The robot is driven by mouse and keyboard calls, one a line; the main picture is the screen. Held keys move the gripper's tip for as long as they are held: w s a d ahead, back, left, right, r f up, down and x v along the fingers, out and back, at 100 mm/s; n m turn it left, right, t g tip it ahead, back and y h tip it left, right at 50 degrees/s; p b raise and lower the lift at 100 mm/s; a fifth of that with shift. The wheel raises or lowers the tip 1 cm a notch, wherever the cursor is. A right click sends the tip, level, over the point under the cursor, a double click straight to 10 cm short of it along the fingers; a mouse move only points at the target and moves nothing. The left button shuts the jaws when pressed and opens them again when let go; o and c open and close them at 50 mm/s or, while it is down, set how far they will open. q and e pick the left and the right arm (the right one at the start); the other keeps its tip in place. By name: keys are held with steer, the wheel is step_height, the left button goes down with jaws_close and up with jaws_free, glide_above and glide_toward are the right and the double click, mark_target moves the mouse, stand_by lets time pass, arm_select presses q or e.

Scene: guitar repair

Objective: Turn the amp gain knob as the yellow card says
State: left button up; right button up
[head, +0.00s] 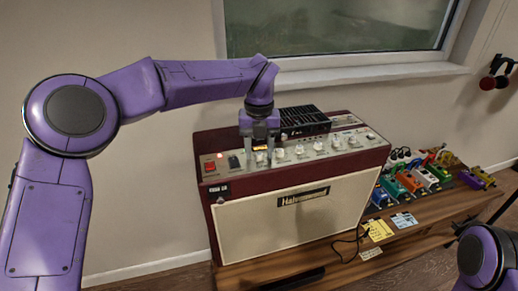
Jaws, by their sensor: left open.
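The dark red amp (205,141) with a cream front stands on a wooden bench. Its light top panel carries a row of pale knobs (299,149), with a red switch at the left end. My left gripper (260,157) points down over the left part of this row, fingers apart. They hide part of the panel there, and I cannot tell whether they touch a knob. The knob labels are too small to read. The yellow card (378,230) lies on the bench right of the amp, its writing unreadable. My right gripper is out of view.
A black slotted unit (302,122) sits on the amp's back edge. Colourful pedals (408,181) crowd the bench (440,208) on the right. A pale blue card (404,220) and a dark cable (347,241) lie near the yellow card. A window is behind.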

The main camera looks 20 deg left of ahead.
arm_select(q)
jaws_close()
steer(key=shift+r+m+p, duration=0.15)
steer(key=shift+m+p, duration=0.65)
steer(key=shift+p, duration=0.15)
steer(key=m+p, duration=0.6)
steer(key=shift+r, duration=0.15)
steer(key=shift+f+m+p, duration=0.15)
steer(key=shift+m+p, duration=0.85)
steer(key=shift+m, duration=0.05)
steer(key=shift+f+m+p, duration=0.1)
steer(key=shift+m+p, duration=0.85)
steer(key=shift+m, duration=0.1)
jaws_free()
